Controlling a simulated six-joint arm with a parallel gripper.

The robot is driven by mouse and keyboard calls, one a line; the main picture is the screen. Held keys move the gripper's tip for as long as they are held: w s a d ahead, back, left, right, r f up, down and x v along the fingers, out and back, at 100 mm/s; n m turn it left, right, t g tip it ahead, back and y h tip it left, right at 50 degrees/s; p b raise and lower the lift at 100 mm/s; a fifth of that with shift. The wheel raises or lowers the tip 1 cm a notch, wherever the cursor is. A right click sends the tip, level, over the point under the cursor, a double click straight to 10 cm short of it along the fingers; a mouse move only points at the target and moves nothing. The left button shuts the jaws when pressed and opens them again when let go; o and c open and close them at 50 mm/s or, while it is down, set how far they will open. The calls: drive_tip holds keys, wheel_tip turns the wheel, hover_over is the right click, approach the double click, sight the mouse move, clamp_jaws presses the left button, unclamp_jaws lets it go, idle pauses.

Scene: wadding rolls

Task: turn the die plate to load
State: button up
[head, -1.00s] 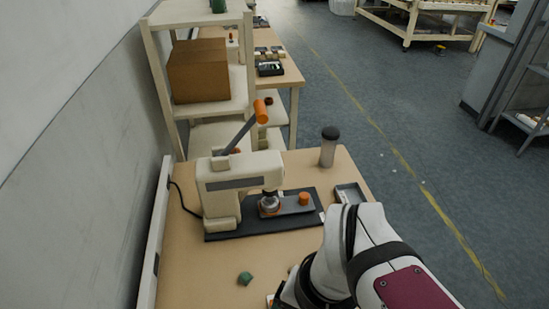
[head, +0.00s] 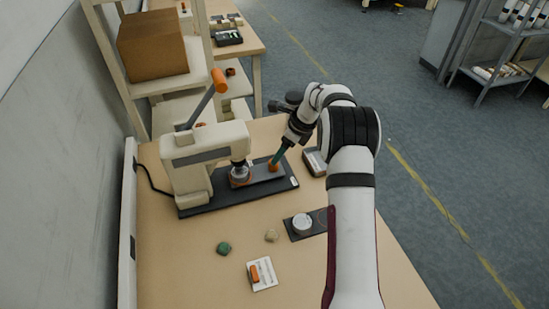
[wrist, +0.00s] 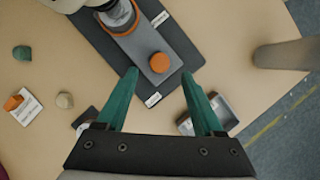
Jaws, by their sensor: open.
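The press (head: 190,158) is cream, with a raised lever ending in an orange grip (head: 219,80), and stands on a dark base. The grey die plate (head: 257,175) lies on that base and reaches out from under the ram to the right. It carries an orange knob (wrist: 160,62) near its outer end. My gripper (head: 276,162) points down at the knob, its fingers overlapping it in the head view. In the wrist view my green fingers (wrist: 160,72) are open, one to each side of the knob, with gaps. Whether they reach its height is unclear.
Two white labels (wrist: 152,99) sit on the base beside the plate. A grey tray (head: 314,162) stands right of the press. A dark pad (head: 290,233) with a white round piece, a green lump (head: 223,249), a beige lump (head: 271,235) and a white card (head: 262,274) lie in front.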

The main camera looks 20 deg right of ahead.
sight(256, 170)
drive_tip(key=x, duration=0.5)
drive_tip(key=shift+f, duration=0.1)
clamp_jaws()
idle(1.2)
